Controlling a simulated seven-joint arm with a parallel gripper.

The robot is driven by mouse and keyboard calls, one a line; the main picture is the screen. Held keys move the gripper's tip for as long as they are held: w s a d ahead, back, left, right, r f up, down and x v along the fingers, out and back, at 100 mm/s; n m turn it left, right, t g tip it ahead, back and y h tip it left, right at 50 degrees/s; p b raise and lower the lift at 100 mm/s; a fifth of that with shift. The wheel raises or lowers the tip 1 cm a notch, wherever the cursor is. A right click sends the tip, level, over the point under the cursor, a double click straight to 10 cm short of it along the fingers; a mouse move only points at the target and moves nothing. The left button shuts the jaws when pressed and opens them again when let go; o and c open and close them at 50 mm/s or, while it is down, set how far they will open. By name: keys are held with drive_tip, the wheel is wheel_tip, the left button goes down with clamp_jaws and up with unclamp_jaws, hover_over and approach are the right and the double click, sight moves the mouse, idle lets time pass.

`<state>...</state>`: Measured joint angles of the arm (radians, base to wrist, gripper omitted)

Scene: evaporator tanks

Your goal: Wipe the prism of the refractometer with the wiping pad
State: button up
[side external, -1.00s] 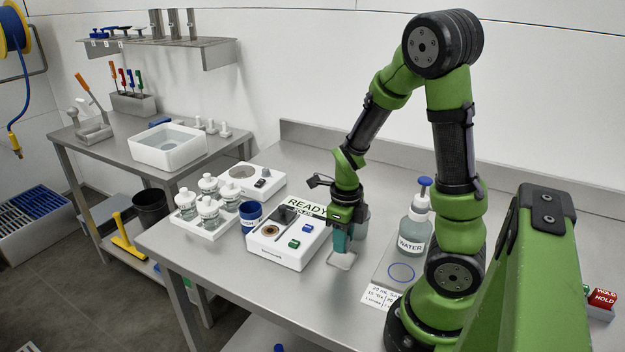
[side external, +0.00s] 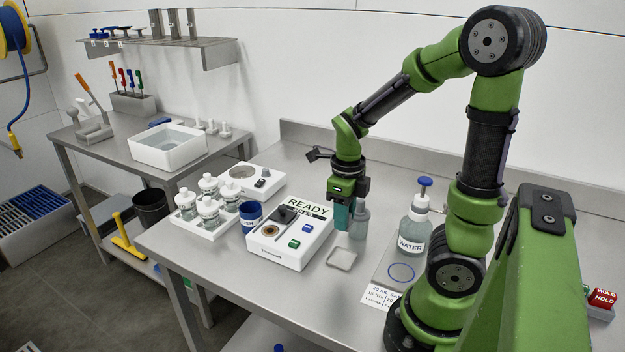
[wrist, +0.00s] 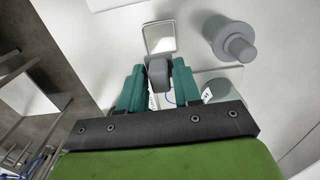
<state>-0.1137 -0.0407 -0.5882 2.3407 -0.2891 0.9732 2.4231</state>
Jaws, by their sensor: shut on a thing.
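The refractometer (side external: 289,250) is a white box with a READY display, standing left of my gripper in the side view. Its prism (side external: 270,229) is the dark centre of a gold ring on top, and a dark lid stands raised beside it. My gripper (side external: 342,226) points down with teal fingers, above the bench and right of the refractometer. In the wrist view my gripper (wrist: 158,88) is shut on a small grey block, which looks like the wiping pad (wrist: 158,72). The pad is hard to make out in the side view.
A shallow square dish (side external: 341,260) lies empty below my gripper; it also shows in the wrist view (wrist: 160,27). A grey bottle (side external: 360,222) stands close to the right of my fingers. A WATER bottle (side external: 413,232) is further right. A blue cup (side external: 251,216) and jars are left.

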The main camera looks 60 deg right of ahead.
drive_tip(key=w, duration=0.6)
drive_tip(key=shift+w+a+r, duration=0.1)
drive_tip(key=shift+w+a, duration=0.05)
drive_tip(key=shift+w, duration=0.25)
drive_tip(key=r, duration=0.2)
hover_over(275, 232)
drive_tip(key=shift+f, duration=3.65)
drive_tip(key=shift+w+f, duration=0.25)
drive_tip(key=shift+w, duration=0.25)
drive_tip(key=shift+c, duration=0.3)
drive_tip(key=shift+w+r, duration=0.1)
drive_tip(key=shift+w, duration=0.65)
drive_tip(key=shift+s, duration=1.25)
wheel_tip(275, 232, up, 2)
drive_tip(key=shift+w+a, duration=0.1)
drive_tip(key=shift+w, duration=0.05)
wheel_tip(275, 232, up, 6)
drive_tip(key=shift+r, duration=0.1)
